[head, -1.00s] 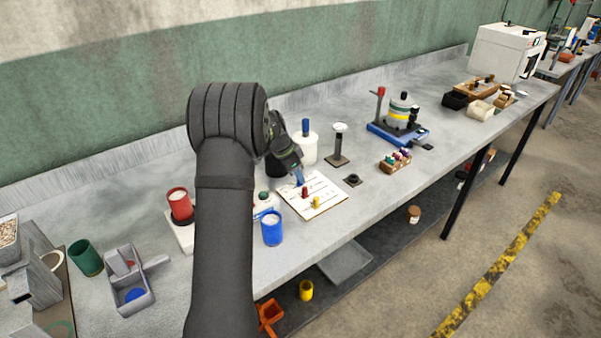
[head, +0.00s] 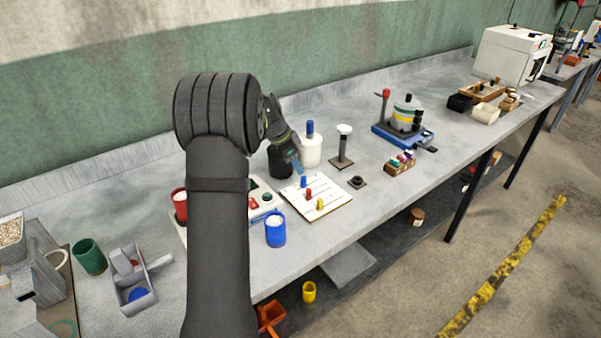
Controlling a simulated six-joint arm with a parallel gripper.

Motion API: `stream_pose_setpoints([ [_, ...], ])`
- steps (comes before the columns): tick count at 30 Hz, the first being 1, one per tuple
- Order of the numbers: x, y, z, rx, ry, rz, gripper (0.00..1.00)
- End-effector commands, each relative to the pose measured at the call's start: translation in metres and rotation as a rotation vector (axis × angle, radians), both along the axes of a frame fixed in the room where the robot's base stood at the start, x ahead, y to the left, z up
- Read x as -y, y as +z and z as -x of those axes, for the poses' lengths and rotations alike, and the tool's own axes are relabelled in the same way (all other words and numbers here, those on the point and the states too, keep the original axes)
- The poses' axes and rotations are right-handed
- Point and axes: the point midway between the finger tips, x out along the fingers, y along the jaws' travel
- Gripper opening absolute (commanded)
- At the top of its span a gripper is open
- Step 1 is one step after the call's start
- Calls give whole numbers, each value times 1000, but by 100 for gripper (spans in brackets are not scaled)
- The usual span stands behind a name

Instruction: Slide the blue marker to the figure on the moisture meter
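The blue marker (head: 303,182) stands upright on a white board with lines (head: 338,188), at the row farthest from me. A red marker (head: 308,194) and a yellow marker (head: 320,204) stand on the nearer rows. My gripper (head: 299,169) points down just behind and above the blue marker, apart from it as far as I can see. Its fingertips are too small to tell whether they are open. The moisture meter (head: 264,201) appears to be the pale device with a green display left of the board. My arm hides part of it, and its figure is not legible.
A blue cup (head: 275,231) stands in front of the meter, and a red cup (head: 180,204) to its left. A white bottle with a blue top (head: 311,150) and a black container (head: 281,162) stand behind the board. A small stand (head: 343,150) is to the right.

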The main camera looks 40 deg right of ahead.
Motion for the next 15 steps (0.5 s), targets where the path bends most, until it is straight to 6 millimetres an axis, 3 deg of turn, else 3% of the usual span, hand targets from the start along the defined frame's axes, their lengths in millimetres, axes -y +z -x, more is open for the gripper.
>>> stream_pose_setpoints([
  [6, -21, 52, -6, 3, 2, 2, 39],
  [15, -39, 98, -11, 1, 1, 0, 39],
])
